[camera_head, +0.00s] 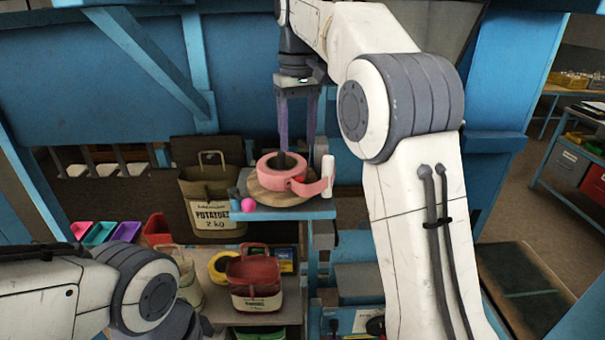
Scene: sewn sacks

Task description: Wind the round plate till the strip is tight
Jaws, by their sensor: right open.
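The round plate (283,200) is a wooden disc on a small blue-edged shelf (290,214) in the middle of the head view. A coil of red strip (268,174) lies on it around a dark centre post (283,160). The strip's outer end sticks out to the right, away from the coil. My right gripper (297,148) hangs down above the plate from the top, fingers apart and open, with nothing seen between them. Whether its tips touch the coil or post, I cannot tell. My left arm lies at the lower left; its gripper does not show.
A white cylinder (328,173) stands right of the plate. A pink ball (248,205) and a small blue item (234,198) sit at its left. A potato sack (208,199) stands behind left. Below are a red sack (253,272) and a yellow roll (219,266).

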